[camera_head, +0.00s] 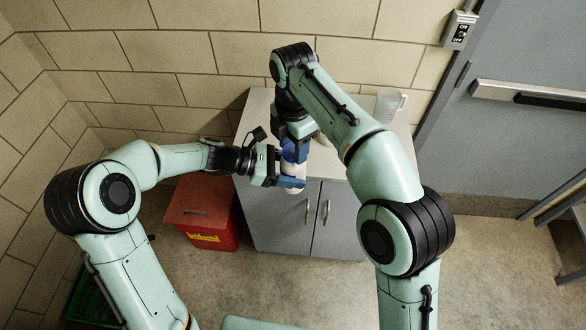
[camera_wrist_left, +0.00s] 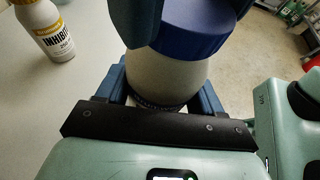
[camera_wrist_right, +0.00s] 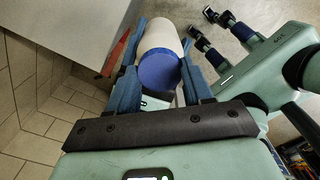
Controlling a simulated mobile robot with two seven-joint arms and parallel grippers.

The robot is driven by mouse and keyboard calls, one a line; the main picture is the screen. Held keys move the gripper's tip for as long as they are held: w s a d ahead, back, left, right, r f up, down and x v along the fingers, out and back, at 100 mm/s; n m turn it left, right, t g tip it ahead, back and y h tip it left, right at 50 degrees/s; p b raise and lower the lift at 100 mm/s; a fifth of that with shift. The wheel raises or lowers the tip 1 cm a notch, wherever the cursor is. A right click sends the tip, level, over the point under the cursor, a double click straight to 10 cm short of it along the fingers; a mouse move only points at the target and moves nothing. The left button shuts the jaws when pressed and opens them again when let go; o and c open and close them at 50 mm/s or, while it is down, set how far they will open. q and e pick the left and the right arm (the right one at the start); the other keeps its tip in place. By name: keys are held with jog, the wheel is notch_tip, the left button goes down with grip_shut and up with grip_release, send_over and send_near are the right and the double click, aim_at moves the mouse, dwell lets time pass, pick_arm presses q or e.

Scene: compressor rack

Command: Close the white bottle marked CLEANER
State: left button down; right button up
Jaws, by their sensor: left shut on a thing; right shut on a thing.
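A white bottle (camera_head: 291,170) with a blue cap (camera_head: 294,151) is held in the air at the front of the cabinet in the head view. My left gripper (camera_head: 290,182) comes from the left and is shut around the bottle's body (camera_wrist_left: 168,75). My right gripper (camera_head: 294,142) comes from above and is shut on the cap. The cap (camera_wrist_left: 185,32) sits on the bottle's top in the left wrist view, and its round top (camera_wrist_right: 159,70) lies between my right fingers in the right wrist view. No CLEANER lettering is visible. Whether the cap is tight cannot be seen.
A grey cabinet (camera_head: 275,215) with a pale top stands behind. A clear jug (camera_head: 387,104) is on its right end. A white and yellow bottle marked INHIBI… (camera_wrist_left: 48,32) stands on a pale surface. A red bin (camera_head: 203,212) is left of the cabinet. Floor at right is open.

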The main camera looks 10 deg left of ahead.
jog(key=m, duration=1.5)
jog(key=shift+m, duration=0.4)
jog(key=m, duration=1.5)
jog(key=shift+m, duration=0.3)
jog(key=m, duration=0.4)
jog(key=shift+f+m, duration=0.1)
jog(key=shift+m, duration=0.2)
jog(key=m, duration=0.5)
jog(key=o, duration=1.2)
jog(key=shift+o, duration=0.2)
jog(key=shift+r, duration=3.75)
